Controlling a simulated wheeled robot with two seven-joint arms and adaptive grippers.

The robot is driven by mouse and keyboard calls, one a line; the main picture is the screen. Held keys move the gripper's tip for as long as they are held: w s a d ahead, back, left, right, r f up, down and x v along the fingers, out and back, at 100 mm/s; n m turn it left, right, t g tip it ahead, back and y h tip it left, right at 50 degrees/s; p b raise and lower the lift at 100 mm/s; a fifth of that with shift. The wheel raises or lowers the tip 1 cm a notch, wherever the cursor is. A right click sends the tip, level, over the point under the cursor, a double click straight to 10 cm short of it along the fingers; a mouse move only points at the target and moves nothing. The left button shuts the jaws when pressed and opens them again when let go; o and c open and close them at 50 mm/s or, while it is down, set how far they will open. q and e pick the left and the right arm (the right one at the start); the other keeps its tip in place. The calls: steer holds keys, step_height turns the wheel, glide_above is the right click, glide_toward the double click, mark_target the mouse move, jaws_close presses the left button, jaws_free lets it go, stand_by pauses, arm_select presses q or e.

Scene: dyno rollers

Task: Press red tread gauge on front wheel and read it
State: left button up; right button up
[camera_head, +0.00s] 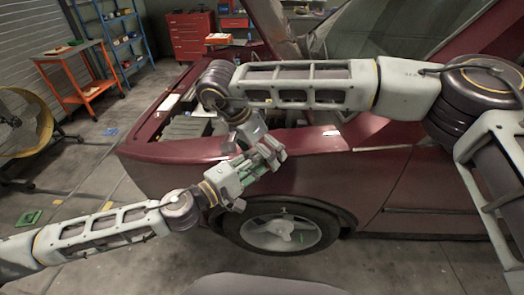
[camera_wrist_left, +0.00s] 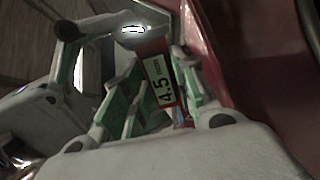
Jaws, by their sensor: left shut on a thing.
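The red tread gauge (camera_wrist_left: 164,82) shows in the left wrist view between my left gripper's green-padded fingers (camera_wrist_left: 152,100). Its display reads 4.5 mm. My left gripper (camera_head: 266,156) is shut on it, in front of the car's fender and above the front wheel (camera_head: 282,233). The gauge cannot be made out in the head view. My right gripper (camera_head: 246,136) reaches down from above, close to the left one; its fingers are partly hidden, so I cannot tell its opening. The gauge appears apart from the tire.
The dark red car (camera_head: 330,150) has its hood raised over an open engine bay. An orange cart (camera_head: 75,75), a yellow fan (camera_head: 22,125) and a red tool cabinet (camera_head: 190,38) stand behind on the left. A green item (camera_head: 32,217) lies on the floor at left.

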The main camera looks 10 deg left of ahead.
steer(key=c, duration=0.7)
arm_select(q)
steer(key=o, duration=1.1)
arm_select(e)
steer(key=shift+o, duration=0.2)
arm_select(q)
steer(key=shift+f, duration=0.1)
